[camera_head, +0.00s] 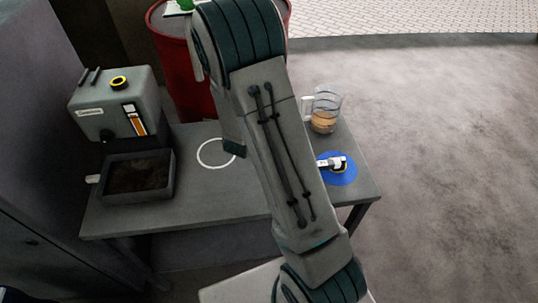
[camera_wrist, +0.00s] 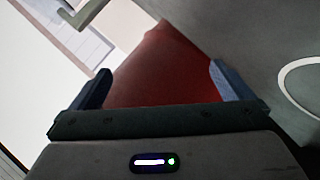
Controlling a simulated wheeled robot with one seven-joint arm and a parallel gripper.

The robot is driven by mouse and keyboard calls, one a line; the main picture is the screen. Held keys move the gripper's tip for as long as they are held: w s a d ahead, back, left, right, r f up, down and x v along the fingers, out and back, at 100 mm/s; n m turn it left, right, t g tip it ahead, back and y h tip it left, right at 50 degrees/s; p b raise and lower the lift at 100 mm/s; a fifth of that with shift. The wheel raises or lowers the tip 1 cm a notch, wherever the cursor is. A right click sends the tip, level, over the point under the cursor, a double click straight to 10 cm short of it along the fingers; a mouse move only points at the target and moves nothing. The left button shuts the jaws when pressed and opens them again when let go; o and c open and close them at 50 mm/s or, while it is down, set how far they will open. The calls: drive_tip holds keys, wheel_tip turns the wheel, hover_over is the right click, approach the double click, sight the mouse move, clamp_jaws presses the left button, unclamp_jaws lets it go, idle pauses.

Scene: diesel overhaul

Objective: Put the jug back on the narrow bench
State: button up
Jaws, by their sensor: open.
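The jug (camera_head: 325,112) is clear with a pale handle on its left side and holds some amber liquid. It stands upright on the right back part of the narrow bench (camera_head: 240,200). My arm crosses the middle of the head view and hides part of the bench. In the wrist view my gripper (camera_wrist: 160,82) is open, with its two blue-grey fingers apart and nothing between them. The red drum lies beyond the fingers. The jug does not show in the wrist view.
A grey machine (camera_head: 118,105) with a dark tray (camera_head: 138,178) stands at the bench's left. A white ring (camera_head: 202,153) and a blue disc (camera_head: 343,176) with a small white-and-dark item mark the top. A red drum (camera_head: 185,75) stands behind. Floor is clear at right.

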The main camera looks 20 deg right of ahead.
drive_tip(key=s+a+r+m+g+y, duration=0.1)
drive_tip(key=s+a+r+g+y, duration=0.1)
drive_tip(key=s+a+r+y, duration=0.8)
drive_tip(key=s+r+m+g+h, duration=0.1)
drive_tip(key=s+r+g, duration=0.1)
drive_tip(key=s, duration=0.6)
drive_tip(key=s+r+m+g+h, duration=0.1)
drive_tip(key=s+r+g, duration=0.2)
drive_tip(key=s, duration=0.5)
drive_tip(key=shift+s+d+r, duration=0.35)
drive_tip(key=shift+s+d, duration=0.05)
